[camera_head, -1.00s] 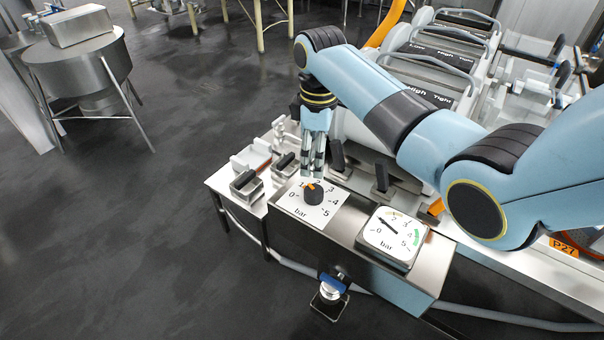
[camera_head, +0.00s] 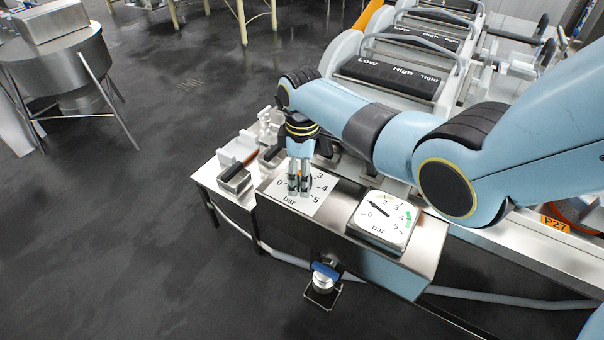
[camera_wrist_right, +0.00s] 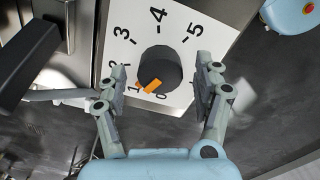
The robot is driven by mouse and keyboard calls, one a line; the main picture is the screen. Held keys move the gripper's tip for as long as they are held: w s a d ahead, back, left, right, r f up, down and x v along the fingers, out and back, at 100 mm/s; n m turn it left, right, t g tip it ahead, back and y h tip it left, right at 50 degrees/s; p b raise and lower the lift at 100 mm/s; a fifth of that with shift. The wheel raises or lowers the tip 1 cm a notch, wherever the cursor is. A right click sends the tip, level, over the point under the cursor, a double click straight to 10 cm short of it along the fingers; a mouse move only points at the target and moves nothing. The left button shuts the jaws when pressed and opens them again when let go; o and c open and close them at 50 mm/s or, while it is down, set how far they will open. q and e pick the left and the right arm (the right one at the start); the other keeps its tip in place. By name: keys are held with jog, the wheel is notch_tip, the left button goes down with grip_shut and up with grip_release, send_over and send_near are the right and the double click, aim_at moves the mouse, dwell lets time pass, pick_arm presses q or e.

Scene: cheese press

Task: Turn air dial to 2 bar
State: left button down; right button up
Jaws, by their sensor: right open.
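The air dial is a black round knob (camera_wrist_right: 160,68) with an orange pointer (camera_wrist_right: 149,86), on a white plate (camera_wrist_right: 197,14) marked 0 to 5. In the right wrist view the pointer points near the 1. My right gripper (camera_wrist_right: 165,88) is open, with one finger on each side of the knob. A gap shows between each finger and the knob. In the head view my right gripper (camera_head: 300,190) is above the dial plate (camera_head: 318,200) and hides most of the knob. The pressure gauge (camera_head: 391,232) is right of it, its needle between 0 and 2.
Black-handled clamps (camera_head: 234,178) stand left of the dial on the bench. A blue and steel fitting (camera_head: 324,278) sticks out below the panel front. The press with Low, High and Tight labels (camera_head: 398,72) is behind my arm.

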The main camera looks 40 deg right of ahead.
jog(key=c, duration=1.2)
pick_arm(q)
jog(key=shift+s, duration=0.55)
pick_arm(e)
jog(key=shift+r+m+p, duration=0.15)
jog(key=shift+m+p, duration=0.45)
jog(key=shift+m, duration=0.1)
jog(key=shift+m+p, duration=0.75)
jog(key=shift+m, duration=0.45)
jog(key=shift+m+p, duration=0.5)
jog(key=shift+m, duration=0.7)
pick_arm(q)
jog(key=shift+w+r+p, duration=0.15)
jog(key=shift+r+p, duration=0.05)
jog(key=shift+r, duration=0.95)
jog(key=shift+w+r+p, duration=0.15)
jog(key=shift+r+p, duration=0.05)
jog(key=shift+r, duration=0.9)
pick_arm(e)
jog(key=shift+m, duration=1.3)
